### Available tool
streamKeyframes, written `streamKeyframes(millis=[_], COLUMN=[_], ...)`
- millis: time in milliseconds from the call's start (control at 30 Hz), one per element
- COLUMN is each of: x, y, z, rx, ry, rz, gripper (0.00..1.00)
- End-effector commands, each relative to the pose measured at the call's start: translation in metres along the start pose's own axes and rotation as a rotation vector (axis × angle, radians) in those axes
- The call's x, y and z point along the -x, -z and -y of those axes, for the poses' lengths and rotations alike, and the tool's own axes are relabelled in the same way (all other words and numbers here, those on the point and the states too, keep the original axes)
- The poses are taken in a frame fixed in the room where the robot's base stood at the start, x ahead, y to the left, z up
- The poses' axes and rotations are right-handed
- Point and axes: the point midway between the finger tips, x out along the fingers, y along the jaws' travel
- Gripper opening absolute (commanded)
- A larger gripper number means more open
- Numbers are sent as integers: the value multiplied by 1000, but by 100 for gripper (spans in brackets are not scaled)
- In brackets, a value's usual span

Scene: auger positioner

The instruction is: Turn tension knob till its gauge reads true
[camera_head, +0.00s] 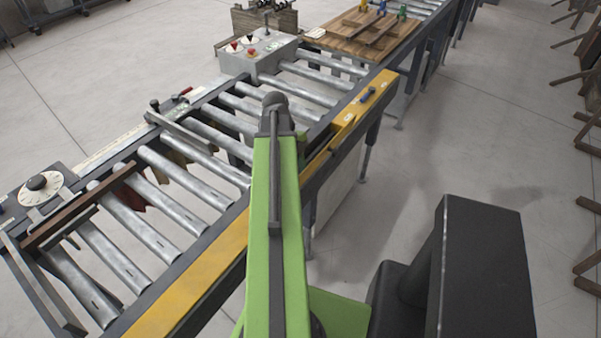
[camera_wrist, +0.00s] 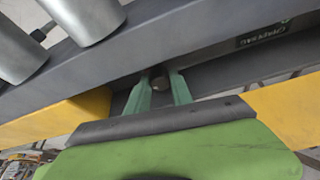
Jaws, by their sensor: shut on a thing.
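A small round dark knob (camera_wrist: 159,83) sits in a gap of the yellow side rail, under the grey beam, in the wrist view. My gripper (camera_wrist: 162,77) has its two green fingers shut on it, one on each side. Most of the knob is hidden between the fingers, and no mark on it shows. No gauge reading for it can be made out in either view. In the head view my green arm covers this part of the rail, and my gripper and the knob are hidden.
A roller conveyor (camera_head: 205,147) runs from lower left to upper right. A white dial with a black knob (camera_head: 38,183) stands at its left end. A grey box with red and black buttons (camera_head: 262,52) stands on the far side.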

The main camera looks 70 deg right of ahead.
Motion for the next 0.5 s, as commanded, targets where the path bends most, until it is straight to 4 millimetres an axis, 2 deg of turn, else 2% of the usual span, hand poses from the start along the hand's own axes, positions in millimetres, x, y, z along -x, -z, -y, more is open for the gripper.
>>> streamKeyframes(millis=[267, 500], x=[-1, -2], y=[2, 3], z=[-1, -2], rx=[60, 194], ry=[25, 80], rz=[-3, -3], gripper=[0, 0])
